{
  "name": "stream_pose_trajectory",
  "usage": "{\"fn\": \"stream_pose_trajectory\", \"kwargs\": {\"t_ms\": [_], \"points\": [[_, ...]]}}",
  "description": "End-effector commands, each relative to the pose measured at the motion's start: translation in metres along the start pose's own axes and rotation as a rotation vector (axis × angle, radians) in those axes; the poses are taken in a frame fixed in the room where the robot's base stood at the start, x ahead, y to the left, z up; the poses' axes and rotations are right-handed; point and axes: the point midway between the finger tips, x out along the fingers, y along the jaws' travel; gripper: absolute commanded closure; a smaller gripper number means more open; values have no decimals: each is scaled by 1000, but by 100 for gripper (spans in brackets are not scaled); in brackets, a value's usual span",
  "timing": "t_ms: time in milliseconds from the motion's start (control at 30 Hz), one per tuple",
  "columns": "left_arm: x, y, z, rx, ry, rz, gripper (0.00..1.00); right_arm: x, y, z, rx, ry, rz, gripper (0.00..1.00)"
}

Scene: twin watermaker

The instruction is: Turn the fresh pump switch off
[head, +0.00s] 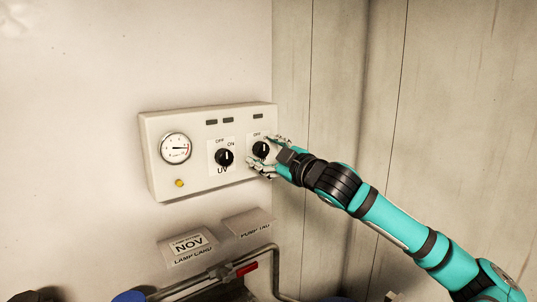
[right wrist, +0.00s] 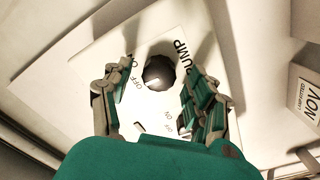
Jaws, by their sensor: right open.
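The pump switch is a black round knob (head: 260,149) on a white plate at the right end of a cream control panel (head: 190,185). In the right wrist view the knob (right wrist: 158,72) shows beside the word PUMP and the OFF and ON marks. I cannot tell clearly which mark its pointer faces. My right gripper (head: 271,154) is open at the knob, one finger above right and one below it. In the wrist view its fingers (right wrist: 158,98) stand on either side of the knob, with gaps visible. My left gripper is not in view.
A UV knob (head: 224,158) sits just left of the pump switch. A round gauge (head: 175,148) and a yellow light (head: 179,183) are further left. Below are a NOV card (head: 188,244), another card (head: 249,222), and pipes with a red valve handle (head: 247,268). A plank wall (head: 340,80) stands right.

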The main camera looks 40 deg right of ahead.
Motion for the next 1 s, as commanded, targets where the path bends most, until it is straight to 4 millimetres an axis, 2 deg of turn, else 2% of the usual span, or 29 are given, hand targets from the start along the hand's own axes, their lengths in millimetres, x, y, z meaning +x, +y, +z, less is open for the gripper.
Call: {"fn": "stream_pose_trajectory", "kwargs": {"t_ms": [167, 267, 700, 833, 1000], "points": [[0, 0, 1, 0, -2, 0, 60, -7, -1, 0, 3, 2, -2, 42], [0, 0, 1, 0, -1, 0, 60, -18, -2, 0, 5, 2, -3, 42], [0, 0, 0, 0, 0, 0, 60, -103, 0, 1, 3, 0, 1, 42], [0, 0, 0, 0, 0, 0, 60, -115, 0, 0, 2, 0, 0, 42], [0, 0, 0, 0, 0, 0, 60, -120, 0, 0, -1, -1, -1, 42]]}}
